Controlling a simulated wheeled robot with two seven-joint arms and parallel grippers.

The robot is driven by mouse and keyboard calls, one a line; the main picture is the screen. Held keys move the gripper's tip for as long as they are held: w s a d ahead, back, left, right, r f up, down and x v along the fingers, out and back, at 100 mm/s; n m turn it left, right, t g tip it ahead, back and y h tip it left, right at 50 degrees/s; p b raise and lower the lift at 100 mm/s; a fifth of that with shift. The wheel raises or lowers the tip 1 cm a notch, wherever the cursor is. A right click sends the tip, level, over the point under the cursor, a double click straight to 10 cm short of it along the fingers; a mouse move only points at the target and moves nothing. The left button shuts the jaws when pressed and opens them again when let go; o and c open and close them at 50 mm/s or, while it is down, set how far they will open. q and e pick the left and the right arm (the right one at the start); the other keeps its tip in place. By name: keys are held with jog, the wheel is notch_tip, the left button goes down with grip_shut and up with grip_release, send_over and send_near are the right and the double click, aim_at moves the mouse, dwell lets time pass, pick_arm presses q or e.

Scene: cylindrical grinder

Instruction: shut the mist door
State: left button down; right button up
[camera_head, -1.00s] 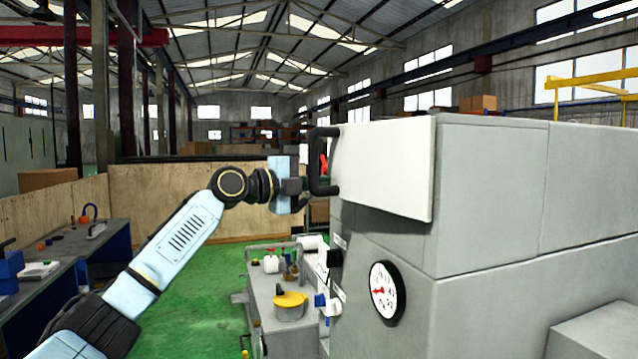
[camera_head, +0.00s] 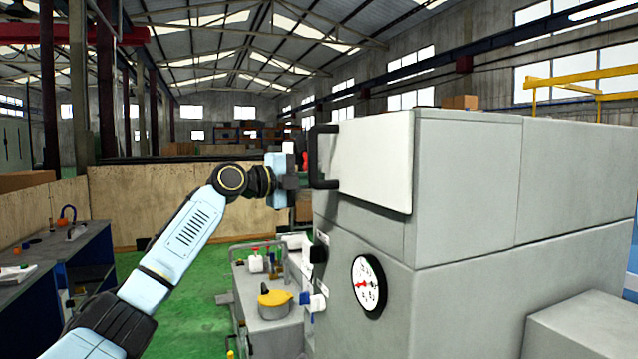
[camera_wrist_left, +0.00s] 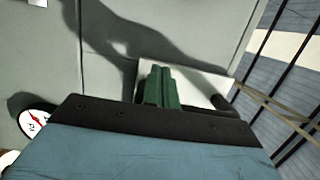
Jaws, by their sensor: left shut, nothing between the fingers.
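The mist door is the white panel (camera_head: 378,165) on the upper front of the grey grinder housing, with a black bar handle (camera_head: 316,157) at its left end. I cannot tell whether it sits flush. My left gripper (camera_head: 295,180) is just left of the handle, shut and empty; whether it touches the handle is unclear. In the left wrist view its green fingers (camera_wrist_left: 161,86) are together, in front of the pale door panel (camera_wrist_left: 200,78), with the dark handle (camera_wrist_left: 221,102) to their right. My right gripper is not in view.
A round gauge (camera_head: 369,286) and small fittings sit on the housing below the door. A blue workbench (camera_head: 50,262) is at far left. Green floor (camera_head: 195,300) lies open between.

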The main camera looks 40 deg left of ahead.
pick_arm(q)
jog(key=w+a+b+v, duration=0.1)
jog(key=a+b+v, duration=0.1)
jog(key=v, duration=1)
jog(key=shift+a+b, duration=0.2)
jog(key=shift+b, duration=0.65)
